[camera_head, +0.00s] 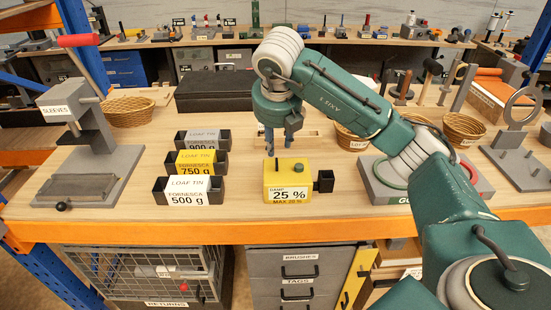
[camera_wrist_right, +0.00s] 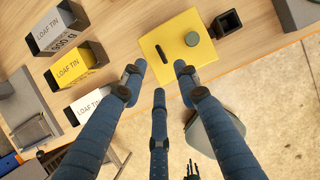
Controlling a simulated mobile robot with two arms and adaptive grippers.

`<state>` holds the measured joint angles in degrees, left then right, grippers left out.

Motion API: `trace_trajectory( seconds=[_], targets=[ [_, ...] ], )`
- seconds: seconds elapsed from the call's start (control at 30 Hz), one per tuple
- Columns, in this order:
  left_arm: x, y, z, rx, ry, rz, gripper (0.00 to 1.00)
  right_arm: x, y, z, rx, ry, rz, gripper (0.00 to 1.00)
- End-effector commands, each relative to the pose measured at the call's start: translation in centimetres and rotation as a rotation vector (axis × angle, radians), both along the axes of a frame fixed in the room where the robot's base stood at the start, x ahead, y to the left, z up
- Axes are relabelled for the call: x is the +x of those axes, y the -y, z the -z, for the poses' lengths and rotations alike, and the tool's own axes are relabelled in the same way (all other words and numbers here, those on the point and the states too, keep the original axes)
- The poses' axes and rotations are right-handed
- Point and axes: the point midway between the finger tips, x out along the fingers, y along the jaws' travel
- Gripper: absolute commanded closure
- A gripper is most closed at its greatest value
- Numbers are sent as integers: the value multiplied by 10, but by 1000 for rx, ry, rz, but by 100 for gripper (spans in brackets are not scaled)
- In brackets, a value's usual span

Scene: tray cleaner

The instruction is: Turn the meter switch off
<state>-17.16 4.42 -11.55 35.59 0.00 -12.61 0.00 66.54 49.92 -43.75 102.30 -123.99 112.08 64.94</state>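The meter is a yellow box (camera_head: 270,178) at the front of the bench, with a label reading damp 25 %, max 20 %, and a black square socket (camera_head: 323,181) on its right side. In the right wrist view its yellow top (camera_wrist_right: 175,28) carries a short black bar (camera_wrist_right: 161,53), seemingly the switch, and a round dark green knob (camera_wrist_right: 192,38). My right gripper (camera_head: 280,146) hangs above the box, its fingers spread and empty. In the wrist view its fingertips (camera_wrist_right: 159,76) appear around the near edge of the box, apart from the bar. My left gripper is not identifiable.
Loaf tins (camera_head: 196,163) with labels stand in a row left of the meter. A grey press (camera_head: 82,135) marked sleeves is further left. A grey block with rings (camera_head: 390,187) sits right, behind my right arm. Bare wood (camera_head: 240,200) surrounds the meter.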

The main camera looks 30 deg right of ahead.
Motion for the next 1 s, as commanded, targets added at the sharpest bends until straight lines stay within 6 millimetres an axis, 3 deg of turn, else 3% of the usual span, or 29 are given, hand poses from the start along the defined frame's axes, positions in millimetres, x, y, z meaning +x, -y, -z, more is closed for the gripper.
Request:
trace_trajectory(
  seconds=[0.5, 0.93, 1.0],
  targets=[
    [-1, -1, -34, 1, -1, 0, 60, 28, 16, 80, 3, -5, -5, 69],
    [-1, -4, -36, 4, -2, -1, 60, 32, 18, 92, 4, -1, -7, 69],
    [-1, -4, -36, 4, -2, -1, 60, 32, 18, 91, 4, -1, -7, 83]
  ],
)
